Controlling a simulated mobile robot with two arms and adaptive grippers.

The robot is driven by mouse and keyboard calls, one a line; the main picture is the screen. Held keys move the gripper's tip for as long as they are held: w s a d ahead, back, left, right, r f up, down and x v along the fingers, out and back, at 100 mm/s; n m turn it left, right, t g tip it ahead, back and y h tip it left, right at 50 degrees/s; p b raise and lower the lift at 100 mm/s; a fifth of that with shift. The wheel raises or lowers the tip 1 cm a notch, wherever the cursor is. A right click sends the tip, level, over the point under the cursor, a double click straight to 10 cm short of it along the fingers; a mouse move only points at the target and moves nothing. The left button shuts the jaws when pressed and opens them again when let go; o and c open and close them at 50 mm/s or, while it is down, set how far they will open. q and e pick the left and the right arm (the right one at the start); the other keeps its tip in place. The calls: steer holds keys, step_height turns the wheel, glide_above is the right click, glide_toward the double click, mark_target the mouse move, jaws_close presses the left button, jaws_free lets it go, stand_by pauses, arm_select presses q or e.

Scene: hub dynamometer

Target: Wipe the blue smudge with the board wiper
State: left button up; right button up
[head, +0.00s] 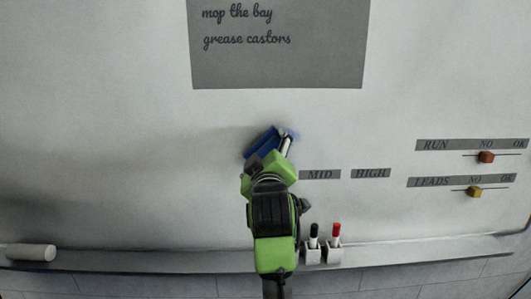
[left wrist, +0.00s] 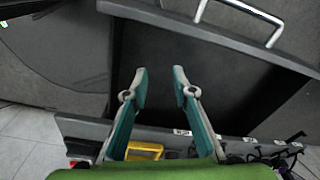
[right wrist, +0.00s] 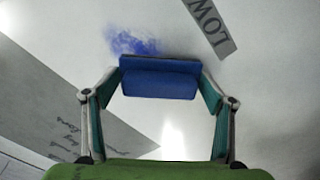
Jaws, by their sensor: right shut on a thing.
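The board wiper (head: 262,142) is a blue block with a dark edge. My right gripper (head: 278,150) is shut on it and holds it at the whiteboard. In the right wrist view the wiper (right wrist: 160,80) sits between both fingers. The blue smudge (right wrist: 134,42) lies on the board just beyond the wiper's upper left edge. In the head view only a faint bit of the smudge (head: 292,134) shows at the wiper's right; the rest is hidden behind wiper and gripper. My left gripper (left wrist: 160,84) is open and empty, away from the board.
Labels MID (head: 320,174) and HIGH (head: 371,173) are right of the wiper; LOW (right wrist: 208,34) shows in the right wrist view. Sliders (head: 486,157) are at right. Below runs a ledge (head: 150,261) with a white roll (head: 31,252) and two markers (head: 335,234). The left board area is clear.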

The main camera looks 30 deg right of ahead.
steer(key=shift+x, duration=0.85)
